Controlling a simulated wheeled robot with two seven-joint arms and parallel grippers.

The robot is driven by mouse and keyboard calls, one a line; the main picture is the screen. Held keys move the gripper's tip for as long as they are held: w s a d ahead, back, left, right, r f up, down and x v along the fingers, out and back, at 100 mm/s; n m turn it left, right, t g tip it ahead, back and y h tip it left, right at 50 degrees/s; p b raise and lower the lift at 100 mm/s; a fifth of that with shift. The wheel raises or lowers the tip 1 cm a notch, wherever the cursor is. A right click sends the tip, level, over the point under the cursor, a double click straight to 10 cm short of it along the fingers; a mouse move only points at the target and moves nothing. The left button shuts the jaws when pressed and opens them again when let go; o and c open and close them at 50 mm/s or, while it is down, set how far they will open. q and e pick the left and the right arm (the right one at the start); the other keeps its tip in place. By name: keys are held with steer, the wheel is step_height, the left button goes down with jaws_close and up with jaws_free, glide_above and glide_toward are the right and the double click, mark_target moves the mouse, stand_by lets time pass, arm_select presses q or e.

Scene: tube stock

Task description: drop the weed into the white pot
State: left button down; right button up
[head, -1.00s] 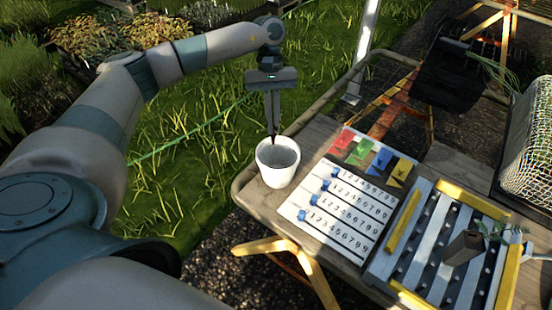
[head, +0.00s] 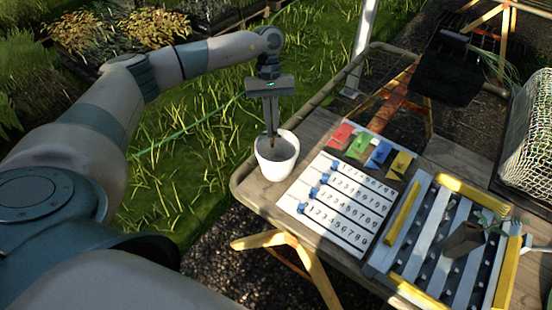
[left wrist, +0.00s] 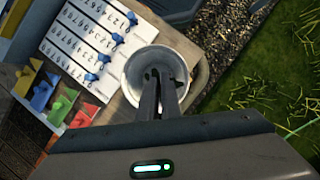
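The white pot (head: 262,168) stands upright on the near left corner of the wooden table. It also shows in the left wrist view (left wrist: 130,84). My left gripper (head: 271,134) points straight down into the pot's mouth. Its two narrow fingers are close together, with the tips at about rim height or just inside. A small dark brown bit, apparently the weed (head: 272,143), shows at the fingertips; most of it is hidden by the fingers. In the left wrist view the fingertips (left wrist: 159,76) lie over the pot's opening. My right gripper is not in view.
A white numbered board (head: 338,205) with blue sliders lies right of the pot, with coloured flags (head: 380,154) behind it. A slatted rack (head: 402,218) with yellow rails holds a brown block (head: 464,240) with a seedling. A black crate (head: 447,75) and a mesh basket (head: 528,140) stand farther back.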

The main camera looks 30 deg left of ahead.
arm_select(q)
steer(key=shift+f, duration=0.65)
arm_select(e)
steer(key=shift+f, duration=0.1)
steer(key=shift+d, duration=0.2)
arm_select(q)
steer(key=c, duration=1.9)
jaws_free()
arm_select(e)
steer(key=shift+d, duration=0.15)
arm_select(q)
steer(key=shift+r, duration=0.1)
steer(key=b+v, duration=0.5)
steer(key=v, duration=1.2)
steer(key=shift+r, duration=0.15)
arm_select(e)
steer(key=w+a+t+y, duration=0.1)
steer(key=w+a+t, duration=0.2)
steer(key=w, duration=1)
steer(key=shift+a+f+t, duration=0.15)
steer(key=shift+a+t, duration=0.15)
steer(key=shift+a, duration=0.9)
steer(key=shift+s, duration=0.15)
